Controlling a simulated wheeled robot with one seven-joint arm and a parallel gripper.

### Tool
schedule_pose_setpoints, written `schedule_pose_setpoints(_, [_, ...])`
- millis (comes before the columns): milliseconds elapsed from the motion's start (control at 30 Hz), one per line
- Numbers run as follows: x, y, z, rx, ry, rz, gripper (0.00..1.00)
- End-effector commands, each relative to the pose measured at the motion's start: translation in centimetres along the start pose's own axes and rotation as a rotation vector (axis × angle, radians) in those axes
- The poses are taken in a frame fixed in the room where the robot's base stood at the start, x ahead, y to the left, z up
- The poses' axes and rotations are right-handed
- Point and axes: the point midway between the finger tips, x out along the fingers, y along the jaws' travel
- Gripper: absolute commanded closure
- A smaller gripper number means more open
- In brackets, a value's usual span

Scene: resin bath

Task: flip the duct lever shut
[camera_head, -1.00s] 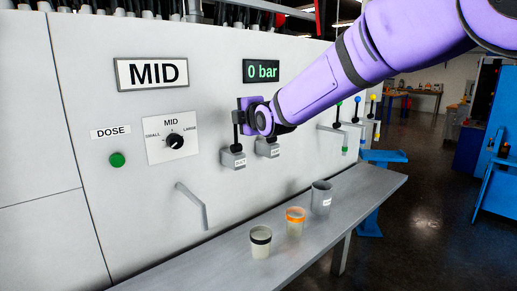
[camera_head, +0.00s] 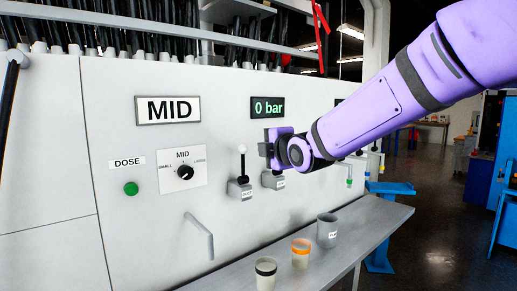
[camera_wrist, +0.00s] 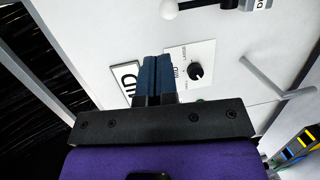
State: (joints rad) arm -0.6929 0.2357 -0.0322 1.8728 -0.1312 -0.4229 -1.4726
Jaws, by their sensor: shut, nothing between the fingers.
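The duct lever (camera_head: 242,165) is a dark stick with a white ball knob, standing upright from a grey box labelled DUCT (camera_head: 243,190). In the wrist view its white knob (camera_wrist: 169,9) is at the top edge, with the dark stick running right towards its box. My gripper (camera_head: 266,149) is just right of the lever's knob and apart from it in the head view. In the wrist view my gripper's blue fingers (camera_wrist: 155,68) are together with nothing between them.
A second grey lever box (camera_head: 272,180) sits right of the duct lever, its stick hidden by my gripper. A selector knob (camera_head: 185,172), green button (camera_head: 131,188) and bent spout (camera_head: 201,235) are on the panel. Three cups stand on the grey shelf (camera_head: 372,225) below.

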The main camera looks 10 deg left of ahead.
Motion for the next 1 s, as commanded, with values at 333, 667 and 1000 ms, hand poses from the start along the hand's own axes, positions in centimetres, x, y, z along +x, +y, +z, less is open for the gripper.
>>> schedule_pose_setpoints(333, [-2.9,0.2,0.0,0.0,0.0,-0.001,1.0])
schedule_pose_setpoints(667, [-2.9,0.2,0.1,0.001,-0.001,-0.001,1.0])
schedule_pose_setpoints(1000, [-11.4,0.1,7.7,0.308,-0.174,-0.149,1.0])
